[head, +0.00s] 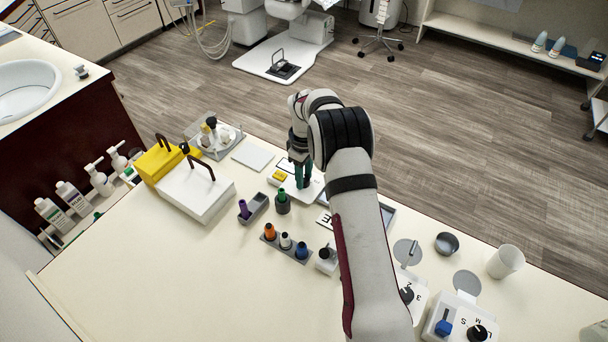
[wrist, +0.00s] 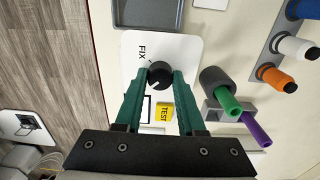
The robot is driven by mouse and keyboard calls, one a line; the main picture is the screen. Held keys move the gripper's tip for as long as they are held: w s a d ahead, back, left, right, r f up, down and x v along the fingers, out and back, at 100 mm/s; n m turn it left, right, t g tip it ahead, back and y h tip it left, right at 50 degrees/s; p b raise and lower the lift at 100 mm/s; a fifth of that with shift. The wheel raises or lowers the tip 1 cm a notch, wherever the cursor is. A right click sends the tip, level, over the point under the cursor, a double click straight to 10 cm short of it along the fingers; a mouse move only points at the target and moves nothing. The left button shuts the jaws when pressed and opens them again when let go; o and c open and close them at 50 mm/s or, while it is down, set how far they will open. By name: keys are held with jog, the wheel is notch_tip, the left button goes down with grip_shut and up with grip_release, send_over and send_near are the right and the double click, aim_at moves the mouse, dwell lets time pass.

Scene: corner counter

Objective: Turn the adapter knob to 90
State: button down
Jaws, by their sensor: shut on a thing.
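The black knob (wrist: 159,74) sits on a white plate (wrist: 185,48) marked FIX, and a tick mark is printed beside it. The knob's setting cannot be read with certainty, and no 90 is legible. My gripper (wrist: 160,78) has its two green fingers closed on the knob's sides. In the head view my gripper (head: 303,184) points down onto the white plate (head: 317,190), and the fingers and arm hide the knob there.
A green-handled tool in a dark holder (head: 283,204) and a purple one in a grey tray (head: 256,208) stand close beside the plate. A rack with orange, white and blue caps (head: 287,247) is nearer. Other knob boxes (head: 458,320) stand at right. The front left counter is clear.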

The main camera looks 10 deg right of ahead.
jog(key=shift+m, duration=0.3)
jog(key=m, duration=0.8)
jog(key=shift+m, duration=0.3)
jog(key=m, duration=0.4)
jog(key=shift+m, duration=2.2)
jog(key=c, duration=0.5)
grip_release()
